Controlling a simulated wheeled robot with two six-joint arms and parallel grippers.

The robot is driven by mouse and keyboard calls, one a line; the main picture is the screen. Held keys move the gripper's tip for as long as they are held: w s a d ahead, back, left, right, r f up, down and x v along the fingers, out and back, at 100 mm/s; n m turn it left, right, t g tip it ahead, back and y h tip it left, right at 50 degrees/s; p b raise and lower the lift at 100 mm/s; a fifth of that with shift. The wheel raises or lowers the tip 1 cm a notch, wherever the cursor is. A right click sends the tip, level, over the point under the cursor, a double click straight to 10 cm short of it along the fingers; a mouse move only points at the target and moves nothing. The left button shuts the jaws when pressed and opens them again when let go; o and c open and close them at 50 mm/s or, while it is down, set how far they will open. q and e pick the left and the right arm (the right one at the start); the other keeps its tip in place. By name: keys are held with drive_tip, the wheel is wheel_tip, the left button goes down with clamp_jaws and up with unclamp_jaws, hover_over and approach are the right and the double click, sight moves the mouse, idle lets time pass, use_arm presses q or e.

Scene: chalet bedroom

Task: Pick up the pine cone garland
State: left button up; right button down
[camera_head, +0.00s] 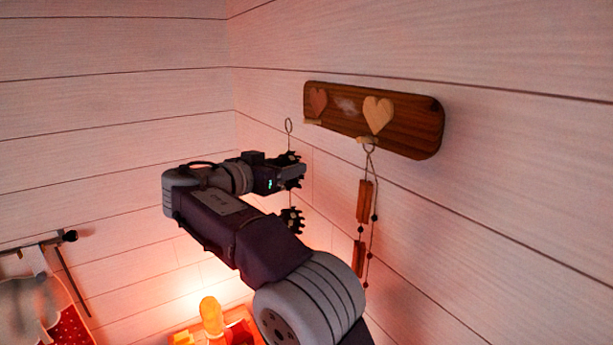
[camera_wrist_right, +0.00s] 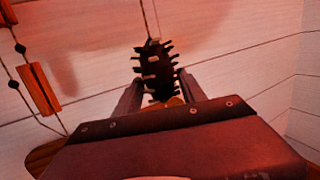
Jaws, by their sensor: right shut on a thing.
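The pine cone garland (camera_head: 292,220) hangs on a thin string with dark cones, one at gripper height and one lower. The wire loop at its top shows left of the peg rack's left peg, and looks apart from it. My right gripper (camera_head: 297,174) is shut on the upper cone. In the right wrist view this dark, scaly cone (camera_wrist_right: 153,66) sits between the two fingers, with its string rising above it. The gripper partly hides the cone in the head view. My left gripper is not in view.
A wooden peg rack (camera_head: 343,116) with two hearts is fixed to the right wall. A wooden-block garland (camera_head: 363,203) hangs from its right peg, right of my arm. A glowing lamp (camera_head: 210,316) stands below. A rail (camera_head: 37,243) with cloth is at lower left.

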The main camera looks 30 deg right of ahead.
drive_tip(key=a, duration=1.1)
drive_tip(key=shift+s+a, duration=0.25)
drive_tip(key=shift+s, duration=0.2)
